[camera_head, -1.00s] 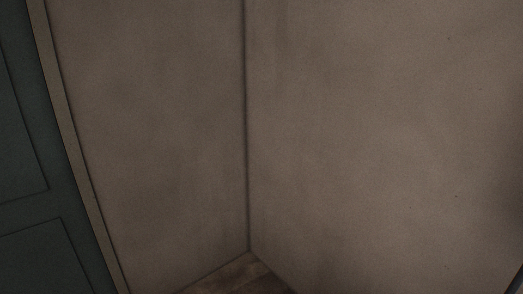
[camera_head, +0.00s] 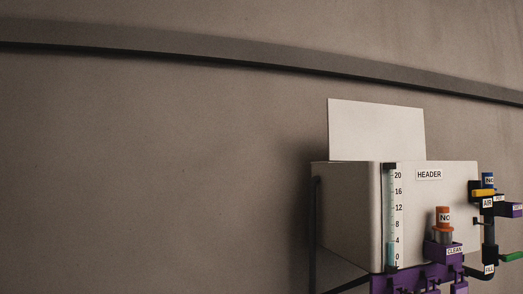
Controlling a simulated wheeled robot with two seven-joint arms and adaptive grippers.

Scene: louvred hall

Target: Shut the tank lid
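The tank (camera_head: 346,215) is a pale box labelled HEADER in the lower right of the head view. A scale with numbers from 0 to 20 runs up its front corner. Its lid (camera_head: 376,131) is a flat pale panel standing up, tilted slightly, along the tank's back edge, so the tank is open. The inside of the tank is hidden by its front and side walls. Neither of my grippers is in view.
A purple bracket (camera_head: 413,280) with an orange-capped fitting (camera_head: 443,217) sits at the tank's lower front. Valves and pipes with AIR and FILL tags (camera_head: 489,269) stand at its right side. A dark rail (camera_head: 250,62) crosses the wall. The left shows bare wall.

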